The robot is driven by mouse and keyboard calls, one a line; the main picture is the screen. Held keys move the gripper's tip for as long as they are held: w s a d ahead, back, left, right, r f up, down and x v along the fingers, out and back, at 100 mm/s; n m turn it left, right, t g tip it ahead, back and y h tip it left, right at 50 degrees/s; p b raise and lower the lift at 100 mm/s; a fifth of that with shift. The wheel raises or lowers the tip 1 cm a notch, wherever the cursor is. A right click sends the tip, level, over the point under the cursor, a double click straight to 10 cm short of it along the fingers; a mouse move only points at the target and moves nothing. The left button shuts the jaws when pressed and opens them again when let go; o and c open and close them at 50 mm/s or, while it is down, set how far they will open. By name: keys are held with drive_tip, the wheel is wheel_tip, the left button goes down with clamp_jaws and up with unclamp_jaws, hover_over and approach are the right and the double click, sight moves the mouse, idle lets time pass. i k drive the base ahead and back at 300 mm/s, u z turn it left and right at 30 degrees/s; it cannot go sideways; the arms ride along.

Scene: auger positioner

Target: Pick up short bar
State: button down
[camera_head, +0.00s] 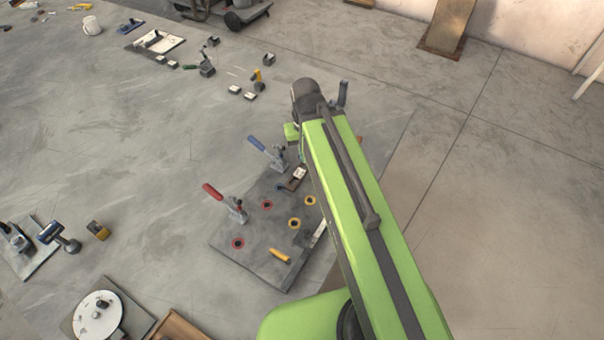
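A grey fixture plate (225,251) lies in the middle of the floor area, partly behind my green arm. A short yellow bar-shaped piece (280,255) lies flat near its front edge. A pale metal strip (319,233) lies to its right, partly hidden by my arm. I cannot tell for certain which of the two is the short bar. My arm reaches up from the lower right over the plate. My gripper cannot be made out; its end is hidden behind the arm.
A red-handled clamp (229,204) and a blue-handled clamp (269,153) stand on the plate's left side. Red-ringed holes (238,243) and yellow-ringed holes (294,223) lie between. A disc (97,314) sits on a plate at lower left. Floor left of the clamps is mostly clear.

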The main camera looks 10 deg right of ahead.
sight(299, 172)
drive_tip(key=u, duration=4.85)
drive_tip(key=i, duration=0.1)
drive_tip(key=z, duration=2.2)
drive_tip(key=k, duration=0.1)
drive_tip(key=u, duration=1.2)
drive_tip(key=k, duration=1.55)
drive_tip(key=z, duration=0.05)
